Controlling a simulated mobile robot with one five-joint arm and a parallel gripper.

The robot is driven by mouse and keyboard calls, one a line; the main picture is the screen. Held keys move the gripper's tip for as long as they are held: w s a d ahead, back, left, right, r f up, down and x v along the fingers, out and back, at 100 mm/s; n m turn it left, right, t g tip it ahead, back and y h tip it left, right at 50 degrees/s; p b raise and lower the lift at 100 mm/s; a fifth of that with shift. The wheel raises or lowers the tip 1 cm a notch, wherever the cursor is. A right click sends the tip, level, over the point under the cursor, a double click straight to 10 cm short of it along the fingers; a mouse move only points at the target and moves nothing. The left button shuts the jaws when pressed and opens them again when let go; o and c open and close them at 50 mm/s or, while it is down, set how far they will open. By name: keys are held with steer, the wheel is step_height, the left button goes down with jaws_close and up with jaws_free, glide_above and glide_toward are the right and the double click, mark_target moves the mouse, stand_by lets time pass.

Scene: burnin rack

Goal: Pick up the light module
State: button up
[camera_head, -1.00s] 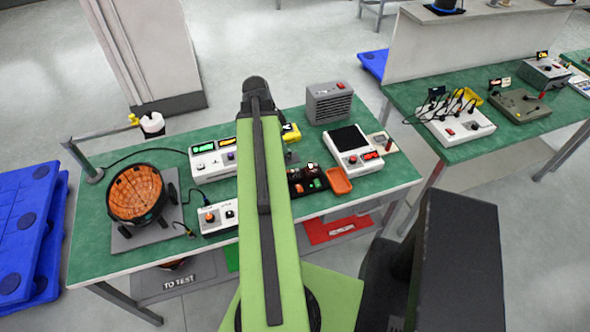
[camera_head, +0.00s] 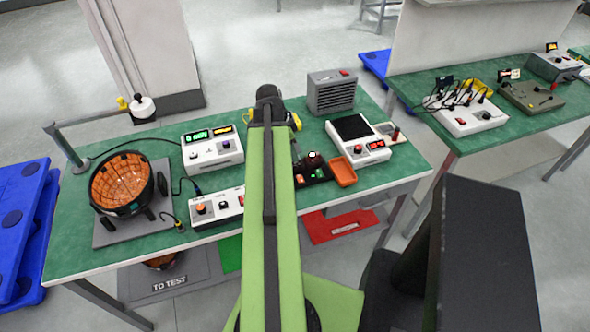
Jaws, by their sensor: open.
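A small black rack (camera_head: 316,175) stands near the front of the green bench, with a red piece and a green piece showing in it. I cannot tell which piece is the light module. The upper arm hides the rack's left side. The end of my arm, with my gripper (camera_head: 312,160), appears as a dark rounded shape with a pale spot over the back of the rack. Its fingers are too small to make out, and no held thing shows. I cannot tell whether it touches the rack.
An orange tray (camera_head: 342,171) lies right of the rack. A white device with a black top (camera_head: 357,140) and a grey vented box (camera_head: 331,92) stand behind. White instruments (camera_head: 212,150) and a round orange-lined bowl (camera_head: 122,183) are at left. A second bench (camera_head: 430,85) is at right.

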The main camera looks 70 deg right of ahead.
mark_target(295, 164)
steer(key=b+x, duration=0.5)
steer(key=shift+w+f, duration=0.25)
steer(key=shift+r, duration=0.2)
jaws_close()
